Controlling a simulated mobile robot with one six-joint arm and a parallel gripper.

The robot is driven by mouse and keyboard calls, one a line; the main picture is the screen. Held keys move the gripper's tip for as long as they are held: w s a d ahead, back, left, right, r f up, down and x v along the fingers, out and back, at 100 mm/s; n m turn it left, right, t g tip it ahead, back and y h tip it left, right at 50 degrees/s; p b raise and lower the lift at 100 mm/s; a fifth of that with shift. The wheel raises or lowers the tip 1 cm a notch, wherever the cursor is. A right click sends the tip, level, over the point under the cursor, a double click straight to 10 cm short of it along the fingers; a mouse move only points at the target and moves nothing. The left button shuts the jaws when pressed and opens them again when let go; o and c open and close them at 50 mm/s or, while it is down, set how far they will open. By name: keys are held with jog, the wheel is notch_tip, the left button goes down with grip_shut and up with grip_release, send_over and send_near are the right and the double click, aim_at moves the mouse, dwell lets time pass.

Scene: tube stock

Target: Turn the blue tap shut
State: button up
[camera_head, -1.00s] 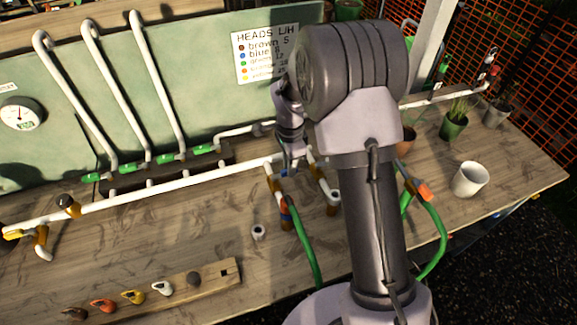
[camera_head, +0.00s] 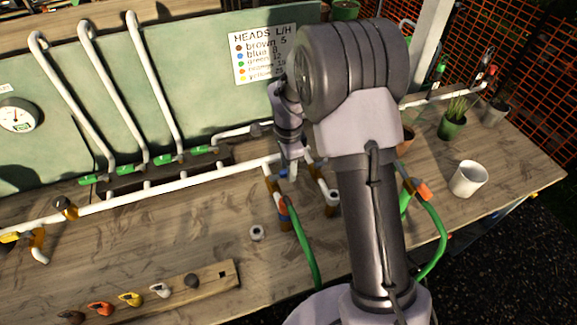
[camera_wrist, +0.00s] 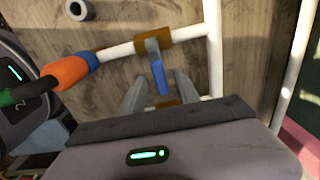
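The blue tap lever (camera_wrist: 158,76) sits on a brass-coloured valve body (camera_wrist: 152,42) on a white branch pipe, in the wrist view. The lever points down the picture, roughly across that pipe. My gripper (camera_wrist: 158,90) is open, with one grey finger on each side of the lever. I see a gap on both sides and cannot tell any contact. In the head view my gripper (camera_head: 292,172) is small and partly hidden by my arm, over the branch pipes at the bench's middle; the blue lever is not clear there.
An orange and blue hose connector (camera_wrist: 70,72) with a green hose lies left of the valve. A white main pipe (camera_head: 130,199) runs along the bench. A white mug (camera_head: 468,179) and a wooden strip (camera_head: 215,280) with several coloured heads stand clear of my gripper.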

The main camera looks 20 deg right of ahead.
notch_tip(320, 180, up, 17)
jog(key=p, duration=0.4)
jog(key=shift+r, duration=0.2)
